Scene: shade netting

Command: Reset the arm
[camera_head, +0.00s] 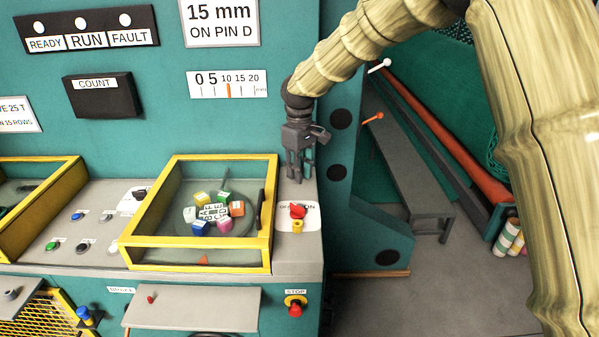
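My gripper (299,166) hangs at the end of my tan, segmented arm, pointing down. It is above the right end of the machine's grey ledge, just right of the yellow-framed box (190,155). Its dark fingers show a narrow gap with nothing visible between them, but the view is small and I cannot tell how far apart they are. A red knob on a yellow base (297,211) stands on a white label below and in front of the fingers, apart from them.
The box has a clear lid with a dark handle (260,209) and several coloured blocks inside. A red stop button (295,303) sits on the front panel. A grey bench (405,165) and an orange-red roller (440,130) stand right. Grey floor (440,285) is open at lower right.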

